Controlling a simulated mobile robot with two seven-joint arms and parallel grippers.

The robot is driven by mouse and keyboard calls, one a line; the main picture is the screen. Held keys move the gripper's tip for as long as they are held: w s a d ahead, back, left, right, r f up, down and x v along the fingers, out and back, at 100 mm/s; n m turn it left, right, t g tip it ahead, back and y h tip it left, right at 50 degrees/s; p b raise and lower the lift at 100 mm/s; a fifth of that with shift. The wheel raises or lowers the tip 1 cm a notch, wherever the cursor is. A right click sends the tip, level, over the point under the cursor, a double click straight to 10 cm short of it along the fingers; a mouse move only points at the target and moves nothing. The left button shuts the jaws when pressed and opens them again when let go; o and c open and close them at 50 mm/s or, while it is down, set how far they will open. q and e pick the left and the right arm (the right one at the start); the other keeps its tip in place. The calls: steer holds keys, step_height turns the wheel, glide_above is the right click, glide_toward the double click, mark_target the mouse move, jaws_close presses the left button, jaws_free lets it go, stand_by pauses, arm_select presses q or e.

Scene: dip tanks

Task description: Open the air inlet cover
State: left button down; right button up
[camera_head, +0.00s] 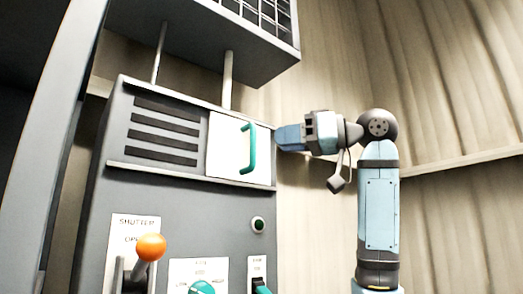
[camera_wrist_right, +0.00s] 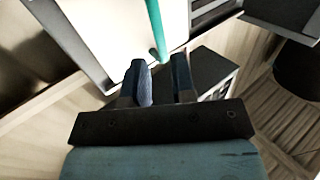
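The air inlet cover is a white panel (camera_head: 222,150) on the front of a grey cabinet, right of dark horizontal slots (camera_head: 165,131). A green upright bar handle (camera_head: 250,148) is fixed to it. In the right wrist view the white cover (camera_wrist_right: 115,25) and the green handle (camera_wrist_right: 155,25) show beyond the fingers. My right gripper (camera_head: 281,138) is at the right edge of the cover, right of the handle. In the wrist view its two fingers (camera_wrist_right: 160,66) are apart with nothing between them, and the handle's end appears just past the fingertips. My left gripper is out of view.
Below the cover are a shutter lever with an orange knob (camera_head: 151,247), a teal rotary knob (camera_head: 202,288), a small dark green button (camera_head: 258,224) and a switch (camera_head: 261,289). A dark grille box (camera_head: 240,45) overhangs above. A grey post (camera_head: 57,140) stands at left.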

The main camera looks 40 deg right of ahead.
steer(key=b+v, duration=0.1)
steer(key=v, duration=0.5)
steer(key=shift+s, duration=0.2)
steer(key=shift+d, duration=0.1)
